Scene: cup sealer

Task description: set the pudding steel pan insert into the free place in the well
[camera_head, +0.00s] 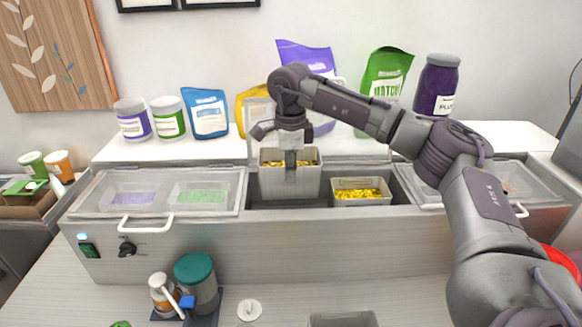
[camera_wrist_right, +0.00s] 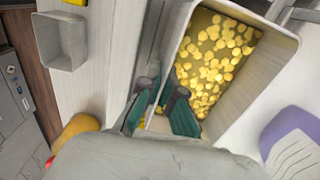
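My right gripper (camera_head: 290,153) is shut on the near wall of a pale pan insert (camera_head: 275,184) filled with yellow pieces. In the right wrist view, the teal-padded fingers (camera_wrist_right: 164,98) pinch the wall of this pan (camera_wrist_right: 262,28). The pan looks upright and hangs over the left part of the open well (camera_head: 292,202); its exact height is unclear. The dark free place shows below it and is partly hidden by it. Another pan (camera_head: 361,201) with yellow pieces sits in the well to its right. My left gripper is not in view.
Clear lids cover bins left (camera_head: 162,190) and right of the well. Pouches and jars, including a purple jar (camera_head: 437,84), line the shelf behind. On the front counter are a teal-lidded jar (camera_head: 196,280), a white disc (camera_head: 249,310) and an empty pan (camera_head: 343,320).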

